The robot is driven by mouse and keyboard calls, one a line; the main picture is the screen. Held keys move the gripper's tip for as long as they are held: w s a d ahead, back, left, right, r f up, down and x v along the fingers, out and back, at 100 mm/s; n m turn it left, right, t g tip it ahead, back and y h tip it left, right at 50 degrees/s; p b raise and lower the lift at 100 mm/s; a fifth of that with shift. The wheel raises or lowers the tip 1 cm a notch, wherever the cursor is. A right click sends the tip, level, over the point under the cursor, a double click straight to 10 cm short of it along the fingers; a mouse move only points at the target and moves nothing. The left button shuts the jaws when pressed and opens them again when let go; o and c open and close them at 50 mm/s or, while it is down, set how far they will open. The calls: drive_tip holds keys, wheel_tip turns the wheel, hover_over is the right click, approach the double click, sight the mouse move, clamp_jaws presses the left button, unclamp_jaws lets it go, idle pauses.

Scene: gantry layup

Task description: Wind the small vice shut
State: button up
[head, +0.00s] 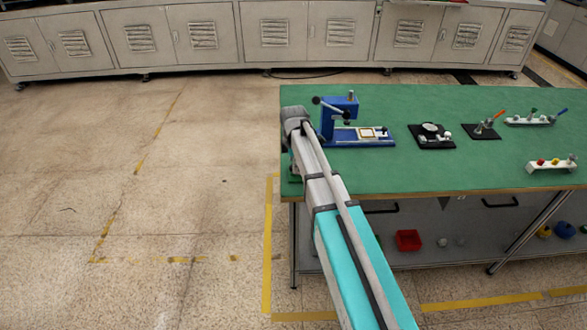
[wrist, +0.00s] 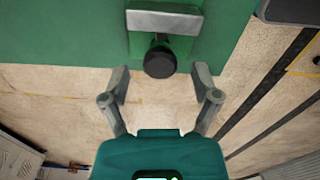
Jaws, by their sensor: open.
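The small vice shows in the wrist view, with a green body (wrist: 183,45) and a grey jaw bar (wrist: 165,20). Its round black knob (wrist: 159,62) sits on a short dark screw and points toward me, past the table edge. My gripper (wrist: 161,82) is open and empty. Its two fingers stand on either side, a little short of the knob, without visible contact. How wide the vice jaws are apart cannot be told. In the head view my arm hides the gripper and most or all of the vice.
The green table (head: 455,165) carries a blue press (head: 345,118), a black plate fixture (head: 431,136), a small lever fixture (head: 484,128) and white racks with coloured knobs (head: 551,165). A red bin (head: 408,240) is on the lower shelf. The floor left of the table is clear.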

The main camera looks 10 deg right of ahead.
drive_tip(key=shift+f, duration=0.3)
clamp_jaws()
idle(0.4)
